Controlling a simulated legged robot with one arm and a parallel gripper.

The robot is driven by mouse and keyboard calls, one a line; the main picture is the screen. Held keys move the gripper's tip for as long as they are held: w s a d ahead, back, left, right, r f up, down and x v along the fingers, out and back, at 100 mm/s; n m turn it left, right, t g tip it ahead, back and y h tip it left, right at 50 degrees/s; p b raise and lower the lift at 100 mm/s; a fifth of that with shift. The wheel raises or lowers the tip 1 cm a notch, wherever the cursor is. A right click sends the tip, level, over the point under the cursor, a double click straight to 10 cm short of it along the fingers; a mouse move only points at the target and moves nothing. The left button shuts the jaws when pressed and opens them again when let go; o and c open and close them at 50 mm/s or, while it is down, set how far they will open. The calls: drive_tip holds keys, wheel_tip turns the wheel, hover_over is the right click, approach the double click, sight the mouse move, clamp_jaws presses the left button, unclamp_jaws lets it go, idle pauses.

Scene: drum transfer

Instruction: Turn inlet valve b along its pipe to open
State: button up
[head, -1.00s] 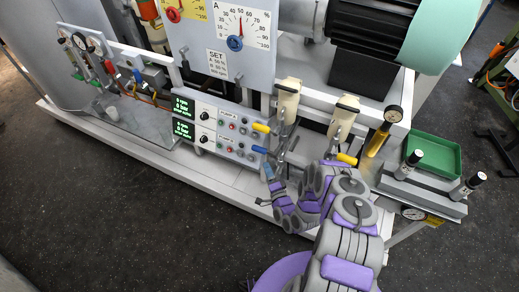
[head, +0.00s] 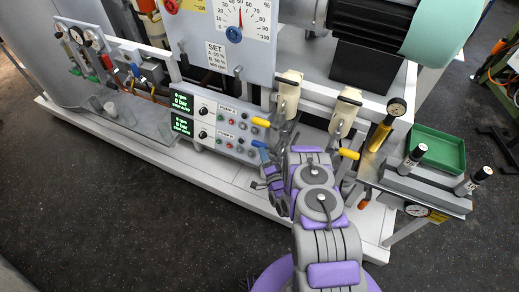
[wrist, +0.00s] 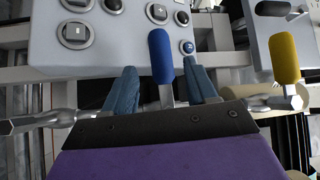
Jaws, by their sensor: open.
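A blue lever handle (wrist: 161,55) stands upright in the wrist view, between the two blue-grey fingers of my gripper (wrist: 162,88). The fingers are apart, with a gap visible on each side of the lever. The blue handle (head: 260,146) also shows at the right end of the pump panel in the head view, just above my gripper (head: 267,166). A yellow handle (wrist: 284,58) stands to the right in the wrist view. Yellow handles also show in the head view, one above the blue one (head: 261,122) and one to the right (head: 348,154). I cannot read which handle is marked b.
The pump panel (head: 219,130) with knobs and green displays is left of my gripper. Two cream valve bodies (head: 288,90) stand behind it. A green tray (head: 438,149) and black-handled block (head: 425,185) are at the right. The dark floor in front is clear.

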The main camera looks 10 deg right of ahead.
sight(259, 146)
drive_tip(key=w, duration=0.3)
drive_tip(key=w+a, duration=0.1)
drive_tip(key=w, duration=0.1)
drive_tip(key=shift+w+r, duration=0.25)
drive_tip(key=shift+w, duration=0.1)
clamp_jaws()
idle(0.3)
